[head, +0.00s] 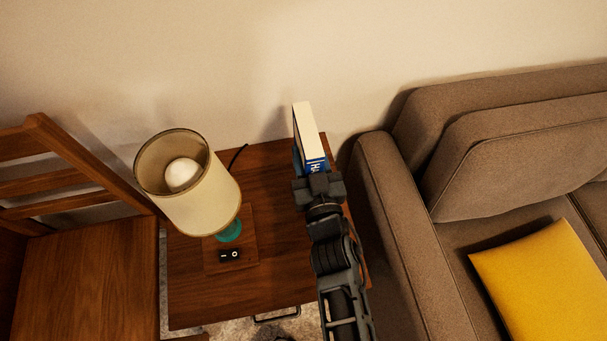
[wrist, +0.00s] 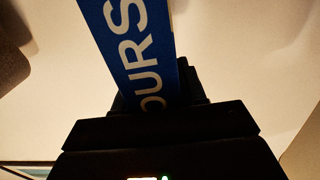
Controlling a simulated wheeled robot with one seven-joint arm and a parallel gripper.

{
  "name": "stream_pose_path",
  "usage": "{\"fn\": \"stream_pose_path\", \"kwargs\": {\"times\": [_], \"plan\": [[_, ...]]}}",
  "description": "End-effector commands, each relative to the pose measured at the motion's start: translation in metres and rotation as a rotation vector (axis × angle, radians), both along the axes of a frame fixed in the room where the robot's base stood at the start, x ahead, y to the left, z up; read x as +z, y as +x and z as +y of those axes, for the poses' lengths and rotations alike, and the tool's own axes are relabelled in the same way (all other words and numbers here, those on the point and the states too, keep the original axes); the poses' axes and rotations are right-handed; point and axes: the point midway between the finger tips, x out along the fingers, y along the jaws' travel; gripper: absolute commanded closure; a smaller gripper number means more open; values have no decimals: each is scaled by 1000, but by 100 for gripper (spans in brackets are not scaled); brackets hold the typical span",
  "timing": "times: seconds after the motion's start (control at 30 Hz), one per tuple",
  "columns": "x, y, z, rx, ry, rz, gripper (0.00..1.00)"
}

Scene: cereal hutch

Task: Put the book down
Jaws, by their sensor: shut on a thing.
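A blue book with white page edges (head: 307,134) is held in my gripper (head: 317,181), which is shut on it. In the head view the book points away from me, over the back right part of a wooden side table (head: 199,299). I cannot tell how far above the tabletop it is. In the wrist view the book's blue side with white letters (wrist: 135,45) rises from between the dark jaws. The fingertips are mostly hidden by the book and the gripper body.
A lamp with a cream shade (head: 208,196) stands on the table's left half, with a small black switch (head: 230,255) in front. A wooden chair (head: 85,270) is at left. A brown sofa (head: 392,250) with a yellow cushion (head: 540,285) is at right. The table's middle looks clear.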

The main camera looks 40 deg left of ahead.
Motion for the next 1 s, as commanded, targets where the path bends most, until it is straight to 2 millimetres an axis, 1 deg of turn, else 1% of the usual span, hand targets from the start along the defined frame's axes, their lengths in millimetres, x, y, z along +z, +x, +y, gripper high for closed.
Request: {"fn": "stream_pose_path", "kwargs": {"times": [0.03,0.23,0.4,0.5,0.83,0.97,1.0], "plan": [[-6,-4,3,2,4,0,100],[-9,-9,7,3,2,1,100],[-34,-9,7,2,0,1,100],[-43,-9,7,3,1,1,100],[-45,-8,7,2,1,0,100],[-49,-8,7,2,1,0,100],[-49,-9,6,2,0,1,56]]}}
